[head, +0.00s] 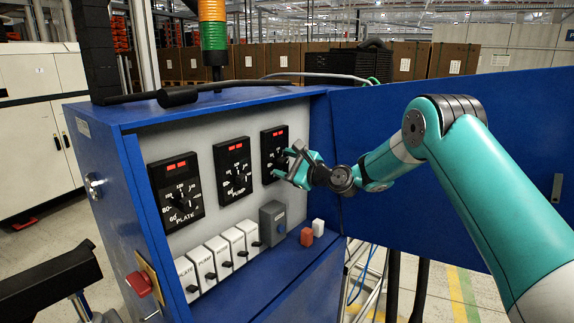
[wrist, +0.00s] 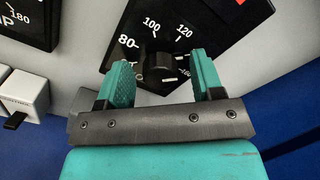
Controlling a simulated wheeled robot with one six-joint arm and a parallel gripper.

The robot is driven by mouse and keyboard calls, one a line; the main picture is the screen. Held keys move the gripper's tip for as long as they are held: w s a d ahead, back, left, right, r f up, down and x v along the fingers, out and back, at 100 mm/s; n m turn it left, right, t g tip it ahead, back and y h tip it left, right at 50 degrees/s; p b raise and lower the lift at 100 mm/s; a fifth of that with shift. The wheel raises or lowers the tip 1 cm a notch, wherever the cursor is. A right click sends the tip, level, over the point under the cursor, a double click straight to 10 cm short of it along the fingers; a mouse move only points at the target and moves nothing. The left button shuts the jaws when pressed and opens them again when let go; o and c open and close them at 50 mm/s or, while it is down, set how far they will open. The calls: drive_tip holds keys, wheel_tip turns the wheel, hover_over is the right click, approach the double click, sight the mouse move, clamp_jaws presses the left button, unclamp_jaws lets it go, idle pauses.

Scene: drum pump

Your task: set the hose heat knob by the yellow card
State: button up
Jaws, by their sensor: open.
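The third black dial (head: 272,140), at the right of the panel row, is partly hidden by my gripper, and its name is hidden. In the wrist view this dial (wrist: 130,22) shows the marks 80, 100 and 120 and part of a higher one. Its dark knob (wrist: 159,66) is between my two teal fingers, with a gap on each side. My gripper (head: 287,162) is open in front of this dial; it also shows in the wrist view (wrist: 163,68). The knob's pointer setting cannot be made out. I see no yellow card.
The PLATE dial (head: 176,193) and PUMP dial (head: 233,171) are to the left. Below are several white switches (head: 218,256), a grey box (head: 272,223), and a red and a white block on the ledge. The open blue door (head: 450,130) stands behind my arm.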

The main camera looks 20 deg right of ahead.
drive_tip(key=shift+s+d+f, duration=0.1)
drive_tip(key=shift+s+d, duration=0.15)
drive_tip(key=shift+s, duration=0.05)
drive_tip(key=b+v, duration=0.7)
drive_tip(key=v, duration=0.9)
drive_tip(key=shift+s+d+b, duration=0.2)
drive_tip(key=shift+s+b, duration=0.1)
drive_tip(key=shift+b, duration=0.1)
drive_tip(key=shift+a, duration=0.1)
